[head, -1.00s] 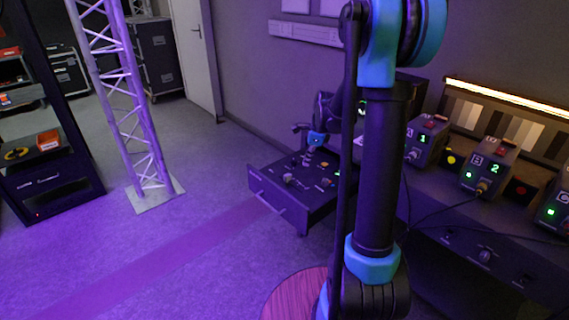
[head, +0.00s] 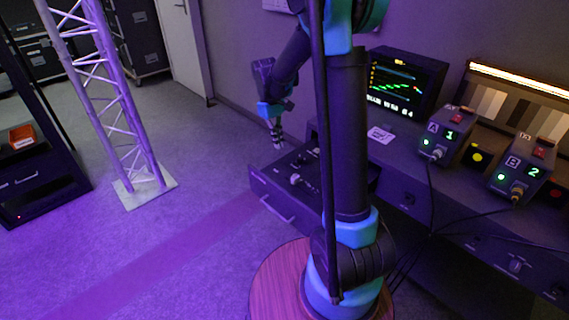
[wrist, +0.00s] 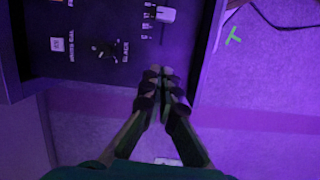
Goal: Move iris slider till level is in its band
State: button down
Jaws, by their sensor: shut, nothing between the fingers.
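The control panel is an open drawer (head: 285,200) under the desk, with small knobs on top. In the wrist view, a pale slider cap (wrist: 166,14) sits beside a row of tick marks on the panel (wrist: 120,70); its own label is not readable, so I cannot confirm it is the iris. A dark knob (wrist: 105,48) is marked BLACK. My gripper (head: 278,146) is shut and empty, pointing down near the drawer's far left edge. In the wrist view, its fingertips (wrist: 160,78) appear over the panel's edge side, apart from the cap. The monitor (head: 405,82) shows a coloured trace; its band is unclear.
Camera units A (head: 445,135) and B (head: 520,168) stand on the desk with cables hanging in front. A truss tower (head: 105,95) stands left on a base plate. Open floor lies left of the drawer. A round wooden top (head: 275,285) is below my arm.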

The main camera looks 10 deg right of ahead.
aim_at(295, 179)
jog(key=shift+n, duration=0.4)
jog(key=x, duration=0.9)
jog(key=shift+f, duration=0.3)
jog(key=s+d, duration=0.1)
jog(key=s, duration=0.1)
jog(key=shift+s+d+f, duration=0.1)
jog(key=shift+s+d, duration=0.2)
jog(key=shift+d, duration=0.05)
jog(key=shift+s+d, duration=0.2)
jog(key=shift+s, duration=0.2)
